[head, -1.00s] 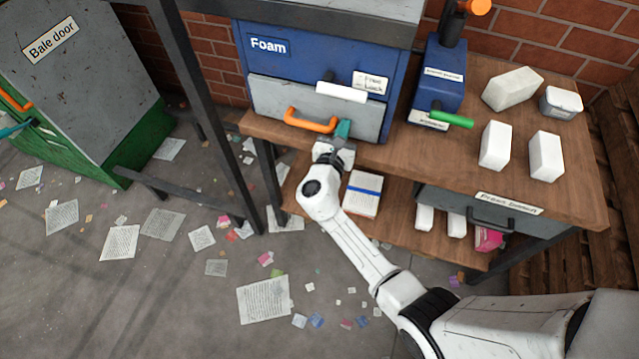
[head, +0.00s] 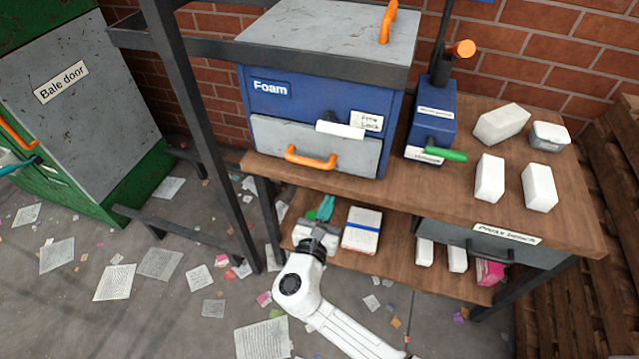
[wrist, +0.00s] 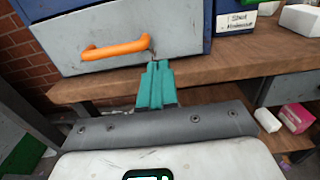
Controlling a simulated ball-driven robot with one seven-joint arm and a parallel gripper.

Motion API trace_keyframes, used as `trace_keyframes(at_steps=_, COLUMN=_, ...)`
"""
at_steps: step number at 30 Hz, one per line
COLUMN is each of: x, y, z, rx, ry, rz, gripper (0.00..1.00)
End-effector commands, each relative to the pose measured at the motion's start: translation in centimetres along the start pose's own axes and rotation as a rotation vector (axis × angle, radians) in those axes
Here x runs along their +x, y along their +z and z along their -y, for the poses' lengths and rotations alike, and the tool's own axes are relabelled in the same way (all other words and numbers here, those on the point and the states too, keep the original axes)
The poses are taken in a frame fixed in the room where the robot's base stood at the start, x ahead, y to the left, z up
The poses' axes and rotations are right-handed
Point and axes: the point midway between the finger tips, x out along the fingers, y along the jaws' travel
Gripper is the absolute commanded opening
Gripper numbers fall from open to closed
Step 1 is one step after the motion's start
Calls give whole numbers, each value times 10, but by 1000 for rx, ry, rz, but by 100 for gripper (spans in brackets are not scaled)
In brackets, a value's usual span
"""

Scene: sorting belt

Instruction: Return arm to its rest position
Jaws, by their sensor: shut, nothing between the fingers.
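My gripper (head: 322,209) has teal fingers and is shut and empty. In the head view it is below the front edge of the wooden bench, in front of the lower shelf's left end. In the wrist view my gripper (wrist: 157,77) shows its two fingers pressed together, with the drawer front of the blue Foam unit beyond them. The orange drawer handle (head: 311,161) is above and apart from my gripper. It also shows in the wrist view (wrist: 116,49). My white arm reaches in from the bottom of the head view.
The wooden bench (head: 450,197) carries the blue Foam box (head: 262,107), a small blue press (head: 436,115) and several white blocks. A paper stack (head: 361,230) lies on the lower shelf right of my gripper. A dark post (head: 204,130) stands left. Papers litter the floor.

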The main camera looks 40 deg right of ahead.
Motion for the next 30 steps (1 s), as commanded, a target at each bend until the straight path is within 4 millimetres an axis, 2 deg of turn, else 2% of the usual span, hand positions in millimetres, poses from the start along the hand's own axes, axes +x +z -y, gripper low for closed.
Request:
trace_keyframes(at_steps=9, x=-3, y=0, z=0, rx=1, ry=-1, rz=0, gripper=0)
trace_keyframes(at_steps=11, x=-1, y=0, z=7, rx=36, ry=-19, rz=-15, gripper=0)
trace_keyframes(at_steps=14, x=4, y=-3, z=34, rx=182, ry=-96, rz=-79, gripper=0)
trace_keyframes(at_steps=17, x=8, y=-10, z=73, rx=420, ry=-226, rz=-179, gripper=0)
trace_keyframes(at_steps=20, x=3, y=-23, z=113, rx=686, ry=-387, rz=-289, gripper=0)
trace_keyframes(at_steps=24, x=-18, y=-43, z=154, rx=1026, ry=-628, rz=-440, gripper=0)
trace_keyframes(at_steps=27, x=-42, y=-55, z=172, rx=1240, ry=-812, rz=-546, gripper=0)
trace_keyframes(at_steps=30, x=-72, y=-62, z=183, rx=1421, ry=-1005, rz=-654, gripper=0)
